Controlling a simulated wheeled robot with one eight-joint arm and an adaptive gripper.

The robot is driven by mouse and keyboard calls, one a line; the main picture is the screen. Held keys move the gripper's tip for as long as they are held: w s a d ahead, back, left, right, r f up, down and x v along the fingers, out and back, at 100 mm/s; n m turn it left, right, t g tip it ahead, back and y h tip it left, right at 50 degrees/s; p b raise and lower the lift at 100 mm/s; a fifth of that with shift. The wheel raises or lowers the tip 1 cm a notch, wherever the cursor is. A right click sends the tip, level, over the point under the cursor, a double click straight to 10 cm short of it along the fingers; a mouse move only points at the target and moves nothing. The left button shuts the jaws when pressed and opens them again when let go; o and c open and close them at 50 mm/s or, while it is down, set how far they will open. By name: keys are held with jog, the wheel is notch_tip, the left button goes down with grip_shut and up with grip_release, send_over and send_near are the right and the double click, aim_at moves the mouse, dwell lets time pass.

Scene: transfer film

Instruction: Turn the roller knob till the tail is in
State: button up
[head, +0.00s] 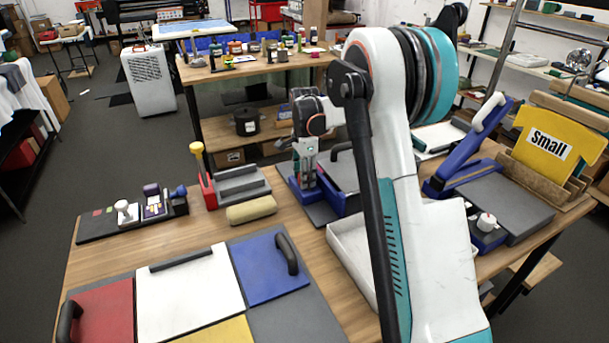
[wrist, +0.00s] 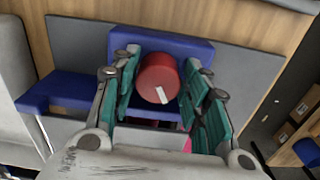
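The roller knob (wrist: 158,78) is a red round knob with a white mark on its face, which is tilted in the wrist view. It sits at a blue machine (wrist: 160,36), which also shows in the head view (head: 346,203) on the far side of the table. My gripper (wrist: 160,72) has its teal-padded fingers on either side of the knob, very close to it; I cannot tell whether they touch. In the head view my gripper (head: 306,178) points down at the blue machine, and the knob is hidden. A small pink strip (wrist: 187,146) shows below the knob. I cannot make out the film's tail.
A red holder with a yellow knob (head: 197,150), a grey slotted block (head: 240,186) and a tan roll (head: 251,210) stand left of the machine. Coloured panels (head: 190,290) cover the near table.

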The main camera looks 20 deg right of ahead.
jog(key=shift+r, duration=0.1)
notch_tip(320, 180, up, 12)
dwell(0.7)
jog(key=shift+o, duration=1.4)
notch_tip(320, 180, down, 12)
jog(key=m+b, duration=0.1)
jog(key=m, duration=3.5)
jog(key=shift+b, duration=0.3)
jog(key=shift+c, duration=0.2)
